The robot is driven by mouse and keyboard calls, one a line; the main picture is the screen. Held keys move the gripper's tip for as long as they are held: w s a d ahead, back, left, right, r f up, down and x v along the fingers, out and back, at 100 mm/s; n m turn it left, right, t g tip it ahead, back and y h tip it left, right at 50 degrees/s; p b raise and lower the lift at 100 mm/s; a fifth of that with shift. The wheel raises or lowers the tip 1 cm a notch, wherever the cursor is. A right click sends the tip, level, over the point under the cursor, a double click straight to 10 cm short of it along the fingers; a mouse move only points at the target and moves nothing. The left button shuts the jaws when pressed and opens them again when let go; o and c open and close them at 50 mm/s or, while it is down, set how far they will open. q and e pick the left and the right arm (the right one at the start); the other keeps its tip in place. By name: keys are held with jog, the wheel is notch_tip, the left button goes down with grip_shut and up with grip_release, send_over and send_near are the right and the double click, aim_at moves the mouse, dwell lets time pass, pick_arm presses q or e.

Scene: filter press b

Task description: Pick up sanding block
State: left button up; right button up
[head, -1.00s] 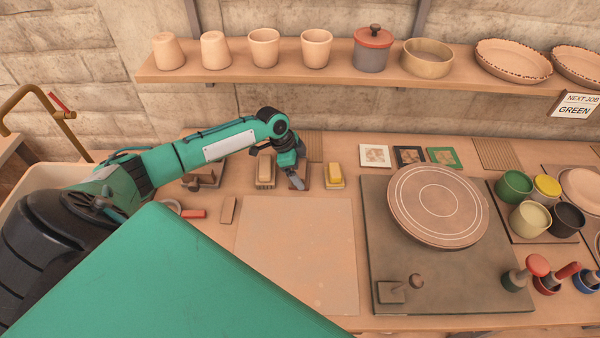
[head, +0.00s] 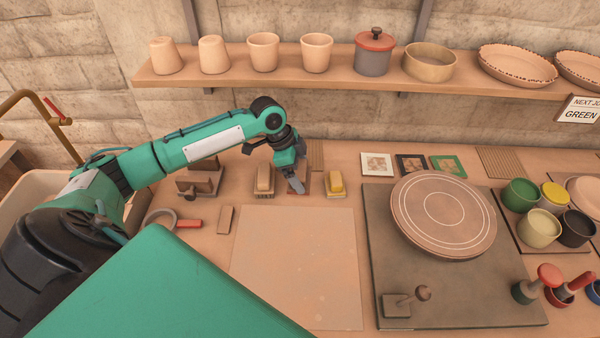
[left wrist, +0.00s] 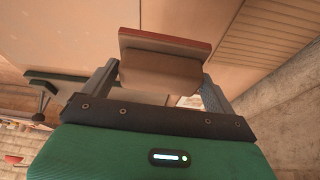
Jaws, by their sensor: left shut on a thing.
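The sanding block (left wrist: 160,65) is a tan block with a reddish-brown layer along its far face. In the left wrist view it sits between the two fingers of my left gripper (left wrist: 158,85), which is shut on it. In the head view my left gripper (head: 298,184) points down at the back of the bench, between a brush and a yellow sponge. It hides most of the block there, with only a reddish part (head: 305,181) showing. I cannot tell for sure whether the block is clear of the bench. My right gripper is not in view.
The brush (head: 264,180) stands close on the left and the yellow sponge (head: 337,185) close on the right. A pale square board (head: 297,265) lies clear in front. The banding wheel (head: 441,215) is to the right. A shelf (head: 350,80) with pots runs above.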

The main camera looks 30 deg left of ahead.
pick_arm(q)
jog(key=s+d+b, duration=0.1)
jog(key=s+d, duration=0.3)
jog(key=s, duration=0.3)
jog(key=s+d+b, duration=0.2)
jog(key=s+d, duration=0.2)
jog(key=s, duration=0.3)
jog(key=shift+d, duration=0.25)
jog(key=o, duration=0.5)
jog(key=c, duration=0.4)
jog(key=shift+o, duration=0.2)
